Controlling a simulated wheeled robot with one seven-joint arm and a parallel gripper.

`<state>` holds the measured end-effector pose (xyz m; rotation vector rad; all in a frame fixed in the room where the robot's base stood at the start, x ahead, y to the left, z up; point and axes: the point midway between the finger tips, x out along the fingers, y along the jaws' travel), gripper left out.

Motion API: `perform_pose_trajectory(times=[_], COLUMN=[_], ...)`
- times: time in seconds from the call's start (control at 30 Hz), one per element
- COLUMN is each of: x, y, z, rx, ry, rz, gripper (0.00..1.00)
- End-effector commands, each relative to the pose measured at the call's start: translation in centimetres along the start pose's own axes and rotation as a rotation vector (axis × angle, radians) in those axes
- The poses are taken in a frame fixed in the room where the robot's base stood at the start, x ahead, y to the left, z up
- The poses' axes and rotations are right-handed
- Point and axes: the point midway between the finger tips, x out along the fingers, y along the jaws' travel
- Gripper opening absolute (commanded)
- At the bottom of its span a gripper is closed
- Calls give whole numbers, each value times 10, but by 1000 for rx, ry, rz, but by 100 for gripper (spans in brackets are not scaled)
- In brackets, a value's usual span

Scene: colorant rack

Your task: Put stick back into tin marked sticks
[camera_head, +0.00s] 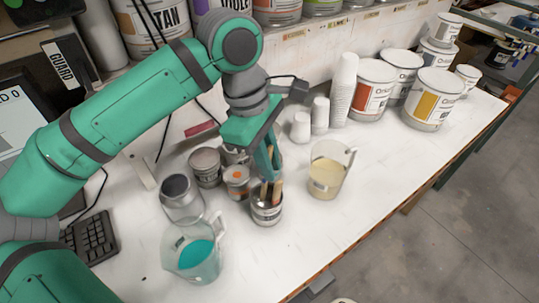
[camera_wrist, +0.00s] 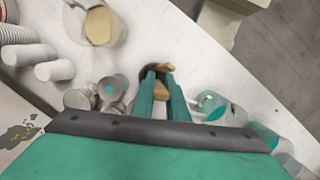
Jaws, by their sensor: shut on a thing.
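A small tin (camera_head: 266,213) with a label too small to read stands on the white bench in the head view, with wooden sticks (camera_head: 276,191) upright in its mouth. My gripper (camera_head: 270,177) points down directly above this tin. It is shut on a stick (camera_head: 272,150), whose wood shows between the fingers. In the wrist view my gripper (camera_wrist: 163,75) reaches over the tin's dark mouth, with pale wood of the stick (camera_wrist: 160,87) between the fingers. I cannot tell how far the held stick's lower end reaches into the tin.
A jug of cream liquid (camera_head: 326,172) stands to the right. Paper cups (camera_head: 342,92) and paint cans (camera_head: 433,98) are behind. The bench front is clear.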

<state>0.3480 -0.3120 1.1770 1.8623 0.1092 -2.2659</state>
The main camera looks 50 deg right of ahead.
Motion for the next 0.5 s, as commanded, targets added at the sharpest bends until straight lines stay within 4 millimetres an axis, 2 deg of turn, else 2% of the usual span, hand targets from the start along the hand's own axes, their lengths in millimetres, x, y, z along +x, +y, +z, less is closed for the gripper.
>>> perform_pose_trajectory(times=[0.5], x=[33], y=[-1], z=[-13], rx=[-4], ry=[-1], rz=[0], gripper=[0])
